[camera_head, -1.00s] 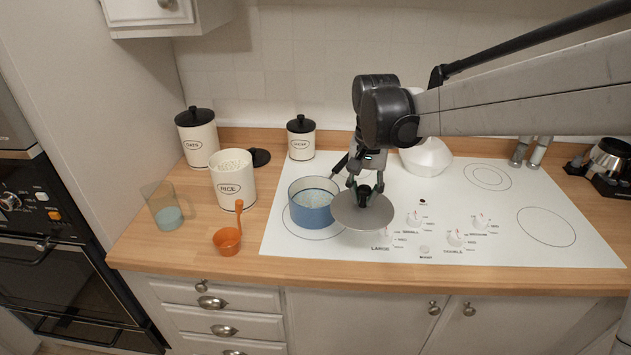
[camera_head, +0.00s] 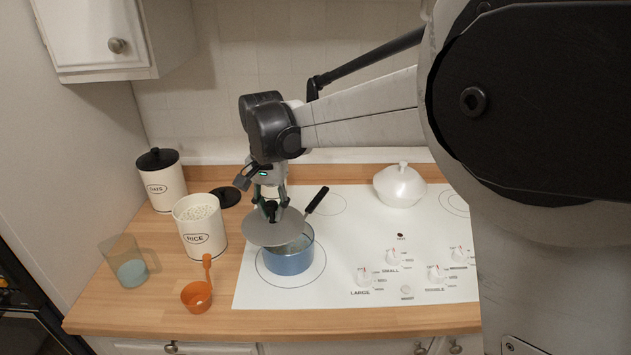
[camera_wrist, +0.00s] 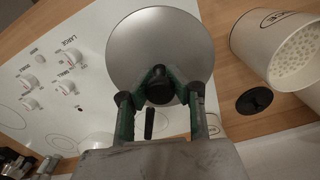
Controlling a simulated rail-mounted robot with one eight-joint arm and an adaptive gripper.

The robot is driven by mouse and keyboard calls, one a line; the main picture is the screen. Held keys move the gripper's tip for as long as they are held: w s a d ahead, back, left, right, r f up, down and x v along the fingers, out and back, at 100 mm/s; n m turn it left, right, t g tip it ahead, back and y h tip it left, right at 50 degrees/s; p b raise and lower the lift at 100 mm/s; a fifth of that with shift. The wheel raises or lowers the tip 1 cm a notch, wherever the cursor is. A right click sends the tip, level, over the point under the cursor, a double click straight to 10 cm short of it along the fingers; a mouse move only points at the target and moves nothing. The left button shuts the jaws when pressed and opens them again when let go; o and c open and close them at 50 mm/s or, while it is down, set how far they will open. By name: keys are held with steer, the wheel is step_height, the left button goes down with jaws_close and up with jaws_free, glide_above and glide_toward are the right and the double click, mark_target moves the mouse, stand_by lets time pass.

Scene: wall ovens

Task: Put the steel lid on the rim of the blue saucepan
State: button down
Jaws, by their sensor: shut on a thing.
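The steel lid (camera_head: 262,232) is a round grey disc with a black knob. My gripper (camera_head: 271,211) is shut on the knob and holds the lid roughly level; the wrist view shows the fingers (camera_wrist: 160,92) on the knob, with the lid (camera_wrist: 160,45) below. The blue saucepan (camera_head: 290,263) stands on the large burner at the front left of the white cooktop, its black handle (camera_head: 317,199) pointing back right. The lid is above the pan and off to its left, covering part of its opening from view. Whether lid and rim touch, I cannot tell.
A rice canister (camera_head: 203,238) with its black lid (camera_head: 224,197) behind it, an oats canister (camera_head: 163,185), a measuring jug (camera_head: 128,268) and an orange scoop (camera_head: 196,295) stand left on the wooden counter. A white lidded bowl (camera_head: 399,187) sits at the cooktop's back.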

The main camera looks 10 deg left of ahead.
mark_target(286, 221)
steer(key=w+f, duration=0.1)
steer(key=w+d, duration=0.1)
steer(key=w+d+f, duration=0.1)
steer(key=w, duration=0.1)
steer(key=shift+f, duration=0.3)
steer(key=shift+f+p, duration=0.5)
steer(key=shift+f, duration=1.55)
steer(key=shift+f, duration=0.15)
steer(key=c, duration=1.7)
jaws_free()
steer(key=shift+o, duration=0.2)
